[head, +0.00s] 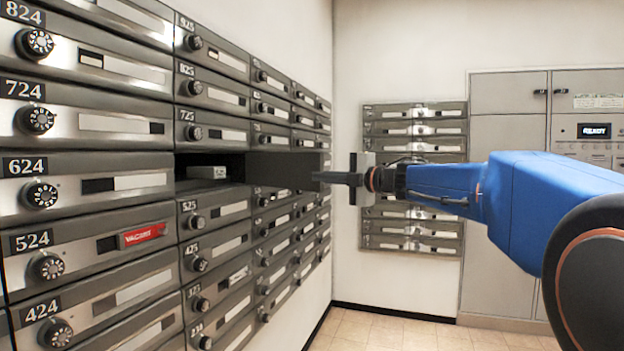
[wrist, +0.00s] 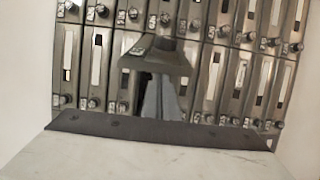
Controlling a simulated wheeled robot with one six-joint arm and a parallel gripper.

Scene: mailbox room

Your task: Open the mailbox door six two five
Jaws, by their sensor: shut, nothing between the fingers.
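The compartment of mailbox six two five (head: 210,162), between the doors marked 725 and 525, stands open and dark inside. A small pale box (head: 207,172) sits in it. Its door (head: 280,168) is swung out to the right and shows as a dark panel standing out from the bank. My gripper (head: 322,177) is shut and empty, at the outer right end of this door; I cannot tell whether it touches it. The wrist view shows the mailbox fronts turned sideways, with a grey gap in the middle.
Closed mailboxes with round dials (head: 40,195) fill the left wall. A red VACANT tag (head: 142,234) marks box 524. Another mailbox bank (head: 413,228) hangs on the back wall, beside grey cabinets (head: 508,95). Tiled floor (head: 400,333) shows clear below my arm.

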